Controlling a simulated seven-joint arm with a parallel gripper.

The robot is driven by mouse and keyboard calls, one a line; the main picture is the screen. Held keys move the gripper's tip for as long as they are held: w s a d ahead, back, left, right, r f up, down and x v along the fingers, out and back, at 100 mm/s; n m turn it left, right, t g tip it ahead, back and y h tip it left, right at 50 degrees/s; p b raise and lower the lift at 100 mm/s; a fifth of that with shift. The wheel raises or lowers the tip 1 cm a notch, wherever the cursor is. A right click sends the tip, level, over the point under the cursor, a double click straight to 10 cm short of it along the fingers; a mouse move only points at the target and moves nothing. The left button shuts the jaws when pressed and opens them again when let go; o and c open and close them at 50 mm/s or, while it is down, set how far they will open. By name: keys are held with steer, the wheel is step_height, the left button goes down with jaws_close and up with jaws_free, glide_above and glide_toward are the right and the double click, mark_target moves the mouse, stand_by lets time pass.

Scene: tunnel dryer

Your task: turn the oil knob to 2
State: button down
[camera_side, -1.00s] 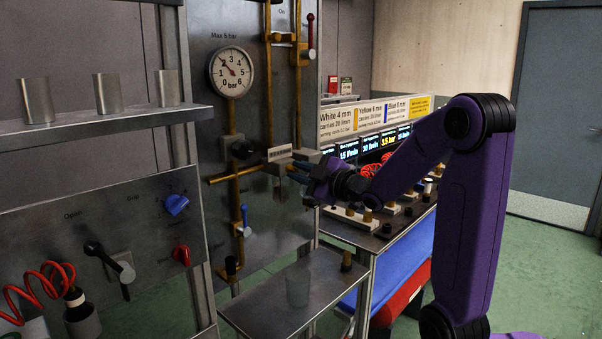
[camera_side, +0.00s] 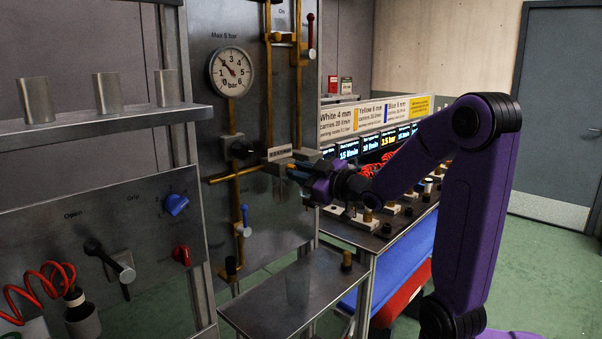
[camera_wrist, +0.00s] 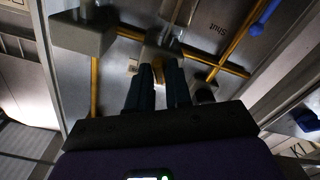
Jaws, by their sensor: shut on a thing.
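Brass pipes (camera_side: 236,176) run close by. A bench with lit displays (camera_side: 372,143) stands behind to the right.

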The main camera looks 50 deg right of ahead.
steer(key=c, duration=1.1)
jaws_free()
steer(key=shift+o, duration=0.2)
steer(key=s, duration=1.7)
steer(key=shift+s, duration=0.2)
